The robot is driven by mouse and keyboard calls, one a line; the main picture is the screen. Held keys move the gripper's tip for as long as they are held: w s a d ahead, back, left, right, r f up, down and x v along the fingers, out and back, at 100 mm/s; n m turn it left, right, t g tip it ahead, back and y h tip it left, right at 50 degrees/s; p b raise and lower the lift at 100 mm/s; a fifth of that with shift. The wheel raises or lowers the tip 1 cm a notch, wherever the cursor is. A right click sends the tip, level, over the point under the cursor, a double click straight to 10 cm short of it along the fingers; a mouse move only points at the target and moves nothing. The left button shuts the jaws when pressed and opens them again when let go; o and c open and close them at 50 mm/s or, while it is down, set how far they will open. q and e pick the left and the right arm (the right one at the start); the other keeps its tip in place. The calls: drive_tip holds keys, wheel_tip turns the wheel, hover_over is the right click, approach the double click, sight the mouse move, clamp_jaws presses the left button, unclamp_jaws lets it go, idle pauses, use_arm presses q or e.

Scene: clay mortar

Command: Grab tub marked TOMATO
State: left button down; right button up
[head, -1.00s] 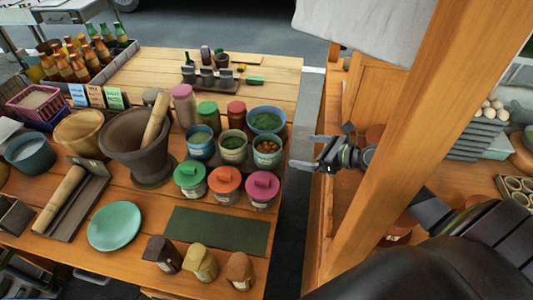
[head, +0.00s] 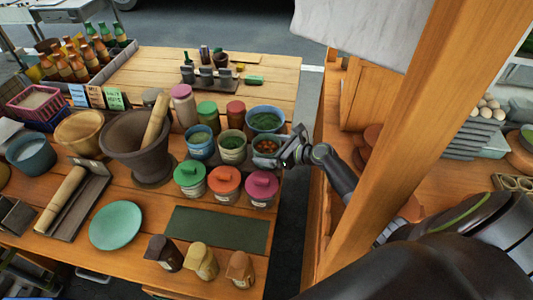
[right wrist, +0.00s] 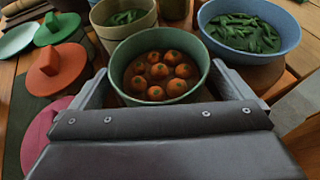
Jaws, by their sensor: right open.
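A green-rimmed tub of small tomatoes (head: 265,147) stands in the right column of tubs on the wooden table; it also shows in the right wrist view (right wrist: 160,111). No TOMATO marking is readable. My right gripper (head: 284,151) is at the tub's right side in the head view. In the right wrist view the right gripper (right wrist: 160,80) is open, with one finger on each side of the tub. I cannot tell whether the fingers touch it. My left gripper is not in view.
A blue bowl of green peppers (head: 266,120) and a cream tub of greens (head: 232,148) stand close by. A pink-lidded tub (head: 261,187) is just in front. A wooden post (head: 385,140) rises right of my right gripper. A dark green mat (head: 217,229) is bare.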

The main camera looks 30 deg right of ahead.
drive_tip(key=shift+w+a+f, duration=0.2)
drive_tip(key=shift+w+a, duration=0.05)
drive_tip(key=shift+w, duration=0.15)
drive_tip(key=c, duration=1.1)
drive_tip(key=shift+c, duration=0.2)
drive_tip(key=shift+r, duration=0.15)
